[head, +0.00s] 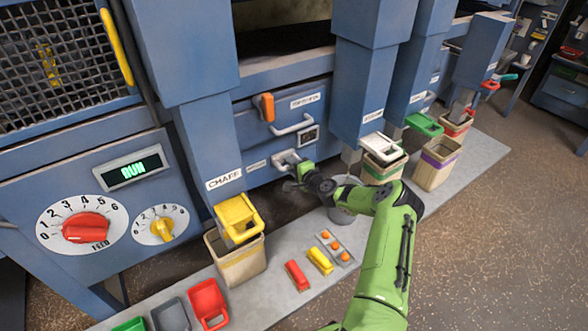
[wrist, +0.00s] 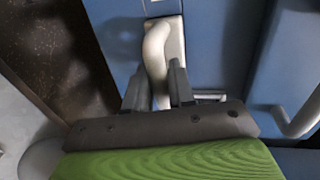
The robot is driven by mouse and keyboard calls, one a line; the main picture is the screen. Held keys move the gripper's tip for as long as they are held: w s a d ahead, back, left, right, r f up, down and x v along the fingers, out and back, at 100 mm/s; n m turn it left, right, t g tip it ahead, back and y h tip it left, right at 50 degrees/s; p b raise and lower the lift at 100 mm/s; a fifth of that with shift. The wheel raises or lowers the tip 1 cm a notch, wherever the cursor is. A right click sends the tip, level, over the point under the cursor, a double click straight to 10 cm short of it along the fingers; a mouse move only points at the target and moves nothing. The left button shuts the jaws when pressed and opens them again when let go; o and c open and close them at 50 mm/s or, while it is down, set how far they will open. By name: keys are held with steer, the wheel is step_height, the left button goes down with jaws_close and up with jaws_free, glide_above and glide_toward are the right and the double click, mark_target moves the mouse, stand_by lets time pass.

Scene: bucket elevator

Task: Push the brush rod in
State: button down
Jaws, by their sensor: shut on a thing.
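The brush rod appears to be the light grey bent handle (head: 284,158) low on the blue machine front, beside a small label too small to read. In the wrist view the handle (wrist: 155,52) runs from a pale plate down between the two dark fingers. My gripper (head: 295,168) is at the handle from the front right, its fingers (wrist: 157,88) shut on it. The handle's lower part is hidden behind the gripper body. How far the rod sticks out I cannot tell.
Above are a drawer handle (head: 292,124) and an orange lever (head: 264,107). A yellow chute (head: 238,216) over a bin (head: 236,262) stands to the left. A grey bucket (head: 342,214) is beside my arm. Red (head: 298,275) and yellow (head: 320,261) blocks lie on the platform.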

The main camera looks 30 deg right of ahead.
steer(key=shift+w+r, duration=0.1)
steer(key=shift+r, duration=0.15)
steer(key=c, duration=1.4)
jaws_free()
steer(key=o, duration=0.3)
steer(key=shift+w+f, duration=0.15)
steer(key=shift+w, duration=0.05)
steer(key=p+v, duration=0.2)
steer(key=v, duration=1.4)
steer(key=shift+a+f, duration=0.1)
steer(key=shift+f, duration=0.05)
